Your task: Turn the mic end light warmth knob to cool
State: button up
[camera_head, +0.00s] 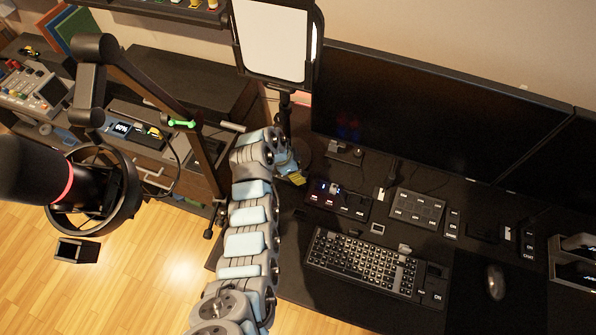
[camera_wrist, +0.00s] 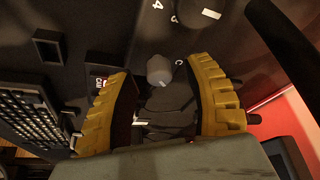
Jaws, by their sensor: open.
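My gripper (camera_head: 296,179) is at the left end of the desk, by the foot of the light panel (camera_head: 273,40). In the wrist view my gripper (camera_wrist: 163,106) is open, with its two yellow ribbed fingers apart. A small grey round knob (camera_wrist: 159,70) shows between the fingertips, with a small white mark to its right. I cannot tell whether a finger touches it. A larger dark knob (camera_wrist: 200,12) with a white pointer bar and a numeral beside it is farther up. I cannot tell from the markings which knob is the warmth knob. The knobs' legends are partly hidden or unreadable.
A button box (camera_head: 338,199) with lit labels is just right of my gripper. A keyboard (camera_head: 362,262) lies in front, and a monitor (camera_head: 410,110) stands behind. A microphone (camera_head: 75,188) on a boom arm is at left. A red surface (camera_wrist: 285,130) shows at the wrist view's right.

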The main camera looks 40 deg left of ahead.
jog(key=shift+f, duration=0.2)
grip_shut()
jog(key=shift+d+n, duration=0.1)
jog(key=shift+n, duration=0.2)
jog(key=n+y+p, duration=0.1)
jog(key=n, duration=0.3)
jog(key=shift+d+t+y+p, duration=0.1)
jog(key=shift+t+y+p, duration=0.2)
jog(key=shift+y+p, duration=0.1)
jog(key=shift+n+y+p, duration=0.7)
jog(key=shift+n+y, duration=0.1)
jog(key=shift+n, duration=1.3)
